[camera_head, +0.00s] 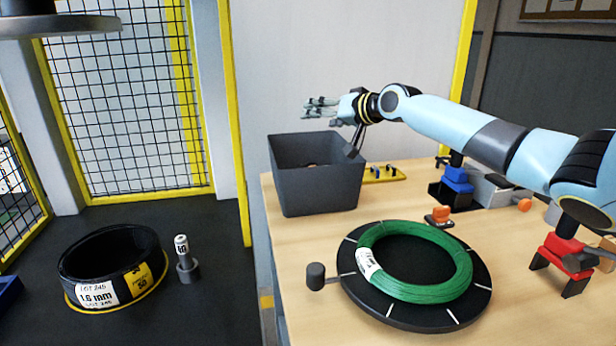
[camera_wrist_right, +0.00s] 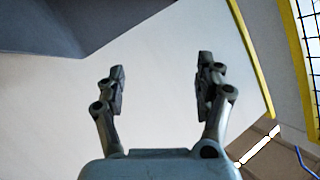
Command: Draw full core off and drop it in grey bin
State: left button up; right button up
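A green wire coil (camera_head: 414,288) with a white label lies flat on a black turntable (camera_head: 466,300) with white marks. The turntable's bare black face shows through the coil's middle. The grey bin (camera_head: 322,192) stands behind it to the left on the wooden table, with a small brownish thing partly visible inside. My right gripper (camera_head: 318,107) is above the bin's back rim, fingers pointing left. Its fingers are apart with nothing between them in the right wrist view (camera_wrist_right: 160,85). My left gripper does not show. I cannot make out a separate core.
A black reel (camera_head: 112,268) labelled 1.6 mm and a small grey post (camera_head: 186,258) stand at the left. A yellow rack (camera_head: 384,174), an orange-topped piece (camera_head: 439,215) and a red stand (camera_head: 560,254) are on the table. Mesh fencing (camera_head: 126,100) is behind.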

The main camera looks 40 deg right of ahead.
jog(key=v, duration=0.7)
jog(key=shift+s, duration=0.2)
dwell(0.5)
